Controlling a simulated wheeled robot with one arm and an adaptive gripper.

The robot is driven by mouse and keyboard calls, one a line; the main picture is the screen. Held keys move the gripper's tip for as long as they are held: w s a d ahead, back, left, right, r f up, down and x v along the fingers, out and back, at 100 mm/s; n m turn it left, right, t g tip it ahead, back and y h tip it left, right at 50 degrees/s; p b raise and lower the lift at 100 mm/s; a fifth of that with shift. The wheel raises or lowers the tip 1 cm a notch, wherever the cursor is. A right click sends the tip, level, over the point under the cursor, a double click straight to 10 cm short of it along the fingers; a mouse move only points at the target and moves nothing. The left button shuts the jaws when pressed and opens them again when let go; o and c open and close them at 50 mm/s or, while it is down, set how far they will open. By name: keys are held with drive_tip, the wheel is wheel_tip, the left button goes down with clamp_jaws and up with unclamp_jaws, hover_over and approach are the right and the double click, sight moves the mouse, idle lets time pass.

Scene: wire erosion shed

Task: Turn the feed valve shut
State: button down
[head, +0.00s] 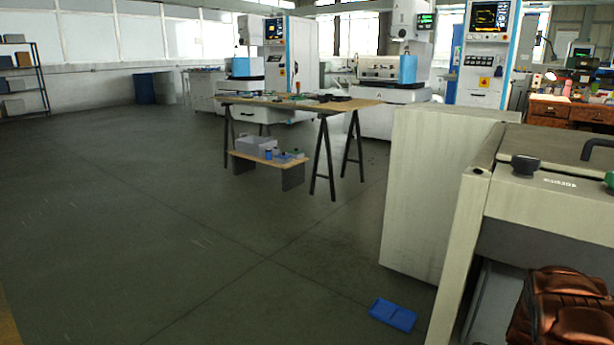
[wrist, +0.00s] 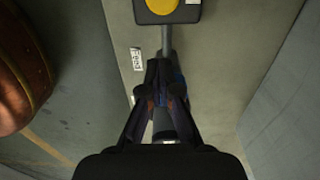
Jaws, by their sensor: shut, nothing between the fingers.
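In the wrist view, a dark square block with a round yellow centre (wrist: 160,8) is at the top edge, partly cut off. A grey bar (wrist: 166,40) runs from it down toward my gripper, like a valve lever. A small white label that seems to read FEED (wrist: 136,59) lies left of the bar. My gripper (wrist: 164,72) is shut and empty, its fingertips at the bar's near end. The fingers hide that end, so I cannot tell whether they touch it. My gripper is not visible in the head view.
In the head view, a pale cabinet (head: 440,190) stands at right, with a black knob (head: 525,165) on the unit beside it. A blue tray (head: 393,314) lies on the floor. A trestle table (head: 350,104) stands further back. The floor at left is clear.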

drive_tip(key=shift+w+d+p, duration=0.45)
drive_tip(key=shift+w+p, duration=0.15)
drive_tip(key=shift+p, duration=0.05)
drive_tip(key=shift+w+d, duration=0.3)
drive_tip(key=shift+d, duration=0.2)
idle(0.4)
drive_tip(key=shift+w+a+p, duration=0.2)
drive_tip(key=shift+w+p, duration=0.15)
drive_tip(key=shift+r, duration=0.15)
